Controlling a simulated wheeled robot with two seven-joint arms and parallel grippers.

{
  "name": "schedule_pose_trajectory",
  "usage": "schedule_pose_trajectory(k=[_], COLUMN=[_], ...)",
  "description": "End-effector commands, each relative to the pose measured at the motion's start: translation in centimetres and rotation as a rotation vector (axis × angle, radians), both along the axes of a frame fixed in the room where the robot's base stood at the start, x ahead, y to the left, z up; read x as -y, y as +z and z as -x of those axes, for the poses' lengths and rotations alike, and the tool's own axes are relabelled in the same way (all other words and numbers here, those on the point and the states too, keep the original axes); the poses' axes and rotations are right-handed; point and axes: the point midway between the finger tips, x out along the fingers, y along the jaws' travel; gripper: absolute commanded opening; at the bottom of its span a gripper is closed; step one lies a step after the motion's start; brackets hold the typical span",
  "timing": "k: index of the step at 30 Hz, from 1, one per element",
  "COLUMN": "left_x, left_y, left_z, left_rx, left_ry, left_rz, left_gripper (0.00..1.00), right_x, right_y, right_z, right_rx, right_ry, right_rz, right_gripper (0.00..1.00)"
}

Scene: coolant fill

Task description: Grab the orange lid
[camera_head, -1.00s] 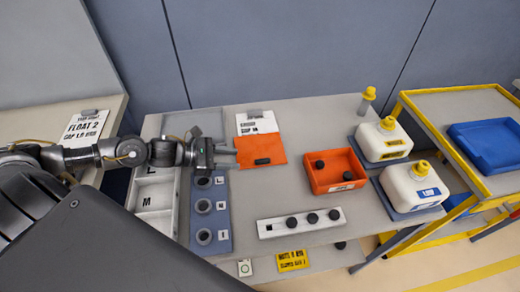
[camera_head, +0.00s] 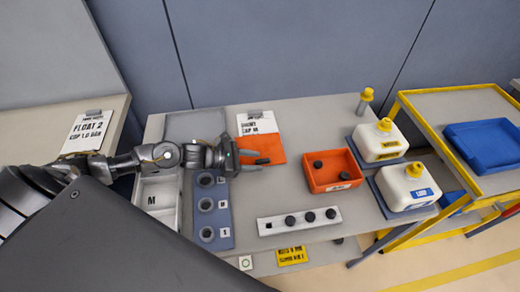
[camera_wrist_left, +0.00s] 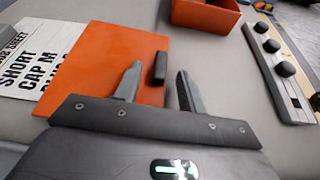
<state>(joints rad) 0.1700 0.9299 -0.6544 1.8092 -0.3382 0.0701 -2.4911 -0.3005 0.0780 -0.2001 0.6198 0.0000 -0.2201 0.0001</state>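The orange lid (camera_head: 270,145) is a flat plate with a small black handle (camera_head: 263,161), lying on the table over the lower part of a clipboard. It also shows in the left wrist view (camera_wrist_left: 95,65), with its handle (camera_wrist_left: 160,68) upper centre. My left gripper (camera_head: 256,161) is over the near part of the lid. In the left wrist view its two fingers (camera_wrist_left: 159,85) are apart, with the handle between their tips. The fingers do not appear to be closed on it. My right gripper is not in view.
The clipboard (camera_head: 257,120) lies behind the lid. An orange bin (camera_head: 350,178) with black knobs stands to the right. A white strip with black knobs (camera_head: 265,226) lies nearer. A blue plate with rings (camera_head: 228,222) is on the left. Two white jugs (camera_head: 395,194) stand farther right.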

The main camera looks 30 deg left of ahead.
Motion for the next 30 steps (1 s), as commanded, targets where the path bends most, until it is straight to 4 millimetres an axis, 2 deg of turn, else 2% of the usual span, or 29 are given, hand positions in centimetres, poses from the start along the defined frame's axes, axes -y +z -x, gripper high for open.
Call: schedule_pose_trajectory(k=[2, 11, 23, 26, 30], left_x=[0.0, 0.0, -0.1, -0.1, -0.1], left_y=[0.0, 0.0, 0.3, 0.8, 2.6], left_z=[0.0, 0.0, 0.0, 0.0, 0.0], left_rx=[0.0, 0.0, 0.002, 0.002, 0.008], left_ry=[0.0, 0.0, 0.0, -0.001, -0.002], left_rz=[0.0, 0.0, 0.0, 0.0, -0.001], left_gripper=[0.39, 0.0, 0.0, 0.0, 0.0], right_x=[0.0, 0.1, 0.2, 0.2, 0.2], right_y=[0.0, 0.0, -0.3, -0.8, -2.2], right_z=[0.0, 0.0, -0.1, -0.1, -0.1], right_rx=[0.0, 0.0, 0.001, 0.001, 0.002], right_ry=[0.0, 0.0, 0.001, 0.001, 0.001], right_rz=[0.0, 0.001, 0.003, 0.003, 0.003], right_gripper=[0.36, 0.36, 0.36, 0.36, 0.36])
